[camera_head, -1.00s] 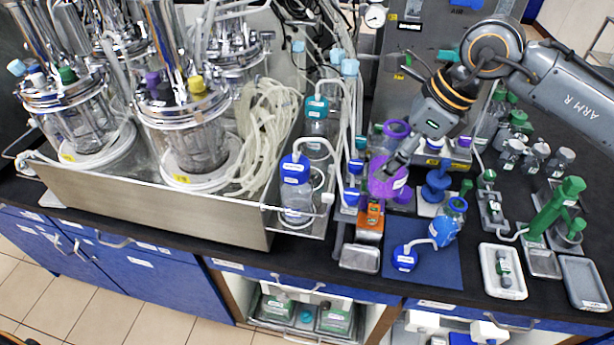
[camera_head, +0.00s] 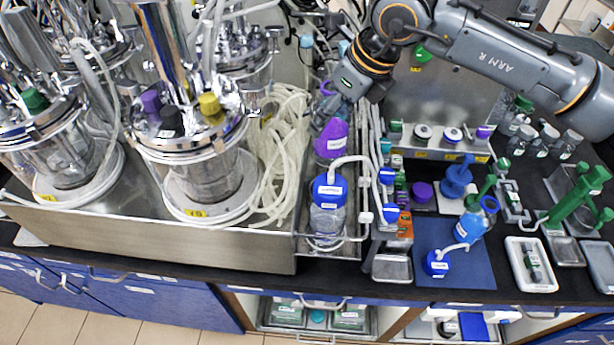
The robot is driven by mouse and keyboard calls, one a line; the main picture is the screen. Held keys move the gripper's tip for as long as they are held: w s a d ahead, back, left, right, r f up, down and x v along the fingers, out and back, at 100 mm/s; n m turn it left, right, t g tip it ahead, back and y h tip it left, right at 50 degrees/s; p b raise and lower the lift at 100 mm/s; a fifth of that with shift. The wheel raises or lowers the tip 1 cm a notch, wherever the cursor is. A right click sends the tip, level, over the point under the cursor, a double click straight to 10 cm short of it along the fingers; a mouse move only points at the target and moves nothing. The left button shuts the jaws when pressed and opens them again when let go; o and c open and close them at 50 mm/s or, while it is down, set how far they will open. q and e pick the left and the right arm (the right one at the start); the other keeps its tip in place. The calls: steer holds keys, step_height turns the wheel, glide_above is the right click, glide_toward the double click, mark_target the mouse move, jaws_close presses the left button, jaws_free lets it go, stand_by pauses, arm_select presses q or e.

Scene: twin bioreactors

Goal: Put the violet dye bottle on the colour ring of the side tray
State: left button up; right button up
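The violet dye bottle (camera_head: 332,140) hangs in my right gripper (camera_head: 333,106), over the back part of the side tray (camera_head: 346,249). Its label faces me and its violet ring-shaped top (camera_head: 327,88) shows beside the gripper. The fingers are largely hidden, but appear shut on the bottle's upper part. The bottle seems raised above the tray; its base is hidden behind a blue-capped bottle (camera_head: 328,207) standing at the tray's front. I cannot make out the colour ring. My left gripper is not in view.
A white tube arches from the blue cap close to the held bottle. Loose hoses (camera_head: 282,140) and a glass vessel (camera_head: 205,165) stand left. A blue bottle (camera_head: 474,224) is on a blue mat (camera_head: 470,268) at right. Racks and small parts crowd the bench behind the mat.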

mark_target(331, 152)
steer(key=f, duration=0.1)
steer(key=f+p, duration=0.1)
steer(key=f, duration=0.1)
steer(key=d+f, duration=0.1)
steer(key=shift+s+f, duration=0.35)
steer(key=x, duration=0.1)
steer(key=p+x, duration=0.1)
steer(key=shift+d+f, duration=0.15)
steer(key=shift+f, duration=0.35)
steer(key=shift+f+p, duration=0.3)
steer(key=shift+f, duration=0.35)
step_height(331, 152, down, 3)
steer(key=shift+s+p, duration=0.1)
steer(key=shift+p, duration=0.55)
steer(key=shift+f, duration=0.3)
steer(key=o, duration=1.5)
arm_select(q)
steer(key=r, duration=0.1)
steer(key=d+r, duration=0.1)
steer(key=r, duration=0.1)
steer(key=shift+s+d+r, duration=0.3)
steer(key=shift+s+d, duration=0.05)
arm_select(e)
steer(key=shift+r, duration=0.1)
